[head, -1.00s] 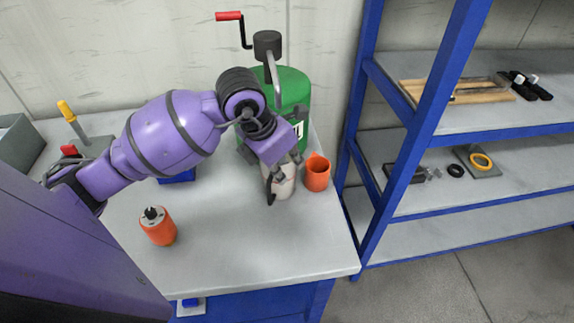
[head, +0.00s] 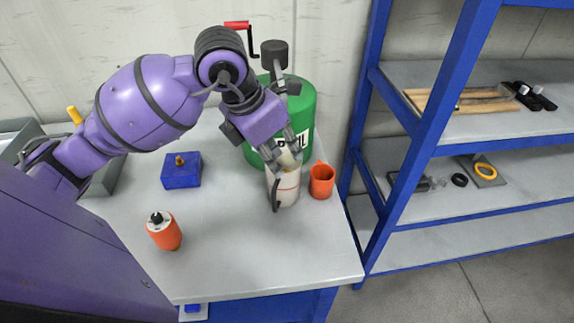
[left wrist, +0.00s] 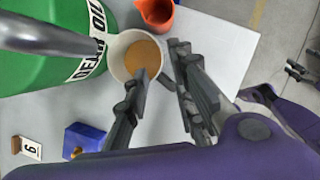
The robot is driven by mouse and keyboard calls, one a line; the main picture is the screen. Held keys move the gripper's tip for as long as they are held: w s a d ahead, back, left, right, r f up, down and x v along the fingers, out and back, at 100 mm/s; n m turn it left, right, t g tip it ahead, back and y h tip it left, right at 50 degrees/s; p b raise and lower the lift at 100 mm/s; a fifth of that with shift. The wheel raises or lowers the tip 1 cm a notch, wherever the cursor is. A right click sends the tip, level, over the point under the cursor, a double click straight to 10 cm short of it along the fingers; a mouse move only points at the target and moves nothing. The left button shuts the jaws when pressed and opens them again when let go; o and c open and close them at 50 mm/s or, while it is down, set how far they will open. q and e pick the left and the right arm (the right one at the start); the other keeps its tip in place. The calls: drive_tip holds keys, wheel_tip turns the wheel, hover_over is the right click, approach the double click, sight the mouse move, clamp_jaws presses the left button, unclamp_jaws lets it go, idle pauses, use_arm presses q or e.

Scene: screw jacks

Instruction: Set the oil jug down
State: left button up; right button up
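The oil jug (head: 287,190) is a pale upright container with a dark handle on its front left. It stands on the grey bench beside the green drum. In the left wrist view the jug (left wrist: 118,48) is seen from above, with amber oil inside. My left gripper (head: 291,150) is just above the jug's rim in the head view. In the left wrist view its fingers (left wrist: 160,62) are spread with a gap between them and nothing clamped there.
The green oil drum (head: 300,105) with a crank pump stands behind. An orange cup (head: 321,182) is close to the jug's right. A blue block (head: 181,170) and an orange screw jack (head: 164,232) are on the left. The bench (head: 250,255) is clear in front.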

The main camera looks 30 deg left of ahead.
use_arm(q)
drive_tip(key=shift+v, duration=1.6)
